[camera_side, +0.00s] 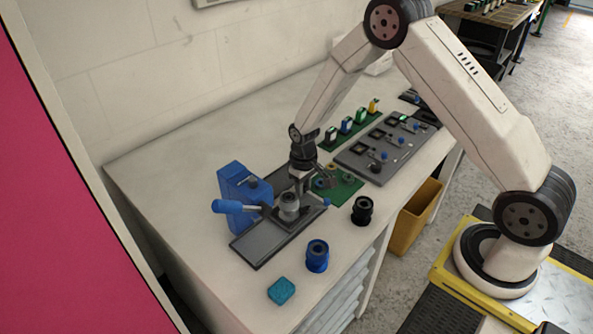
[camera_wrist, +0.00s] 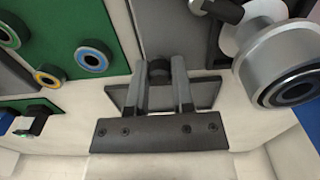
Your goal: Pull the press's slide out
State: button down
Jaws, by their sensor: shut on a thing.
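The press (camera_side: 240,188) has a blue body, a lever with a blue grip (camera_side: 228,206) and a long dark grey base plate (camera_side: 262,245) on the white bench. A silver cylinder (camera_side: 289,205) stands at its middle; a large silver cylinder also shows at the right of the wrist view (camera_wrist: 280,62). My gripper (camera_side: 299,186) points down behind that cylinder, at the base. In the wrist view its fingers (camera_wrist: 165,75) are shut on a short black knob (camera_wrist: 160,71) at the end of a dark grey strip (camera_wrist: 175,30), apparently the slide. The side view hides this grip.
A green board (camera_side: 341,190) with coloured rings lies close to the right of my gripper. A black spool (camera_side: 362,210), a blue spool (camera_side: 317,256) and a teal block (camera_side: 281,291) stand in front. A grey board (camera_side: 375,152) lies farther right. The bench's front left is clear.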

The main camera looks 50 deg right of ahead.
jog(key=c, duration=0.6)
grip_release()
jog(key=shift+c, duration=0.2)
jog(key=shift+r, duration=0.1)
jog(key=shift+r, duration=2.15)
jog(key=shift+r, duration=0.1)
jog(key=shift+r, duration=1.35)
jog(key=shift+r, duration=0.1)
